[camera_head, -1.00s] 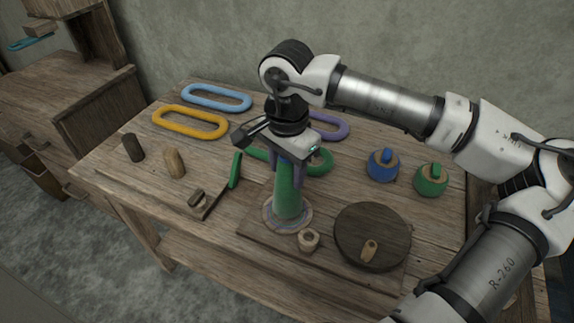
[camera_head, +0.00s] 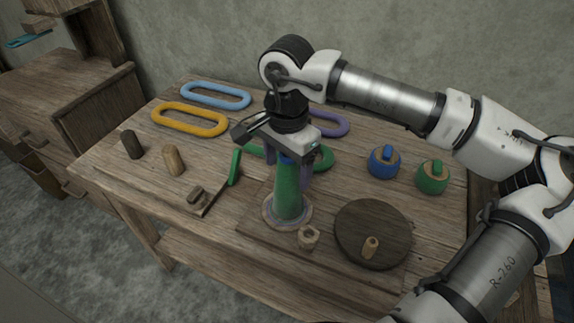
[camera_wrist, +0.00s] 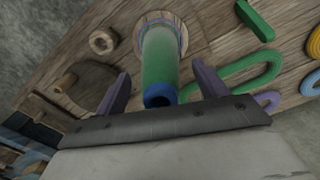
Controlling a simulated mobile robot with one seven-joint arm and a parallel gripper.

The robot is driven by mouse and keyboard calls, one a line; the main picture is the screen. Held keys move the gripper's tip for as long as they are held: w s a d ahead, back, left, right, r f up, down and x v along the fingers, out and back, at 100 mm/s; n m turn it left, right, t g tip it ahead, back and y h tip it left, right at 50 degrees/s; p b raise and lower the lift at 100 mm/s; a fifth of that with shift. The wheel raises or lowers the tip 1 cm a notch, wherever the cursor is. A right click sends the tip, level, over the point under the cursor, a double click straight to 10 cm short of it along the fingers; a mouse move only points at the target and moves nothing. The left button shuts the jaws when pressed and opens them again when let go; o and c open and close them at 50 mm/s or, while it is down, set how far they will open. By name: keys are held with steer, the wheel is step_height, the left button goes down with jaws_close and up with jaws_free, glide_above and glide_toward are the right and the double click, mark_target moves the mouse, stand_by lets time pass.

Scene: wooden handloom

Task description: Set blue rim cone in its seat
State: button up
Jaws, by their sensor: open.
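The blue rim cone (camera_head: 287,192) is a tall green cone with a blue rim at its narrow top. It stands upright on a round, pale ringed seat (camera_head: 269,214) on the wooden board. In the wrist view the cone (camera_wrist: 160,55) shows its blue rim and dark hollow end facing the camera. My gripper (camera_head: 288,168) is open over the cone's top. In the wrist view the gripper's two purple fingers (camera_wrist: 161,88) stand on either side of the rim, with a visible gap on each side. How deeply the base sits in the seat cannot be told.
A dark round disc (camera_head: 372,236) with a wooden peg and a small wooden ring (camera_head: 308,237) lie close in front. Blue (camera_head: 384,162) and green (camera_head: 432,177) knobbed pots stand right. Yellow (camera_head: 189,119) and light blue (camera_head: 216,95) loops lie at the back left.

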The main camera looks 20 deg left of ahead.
step_height(320, 180, up, 13)
steer(key=shift+r, duration=0.15)
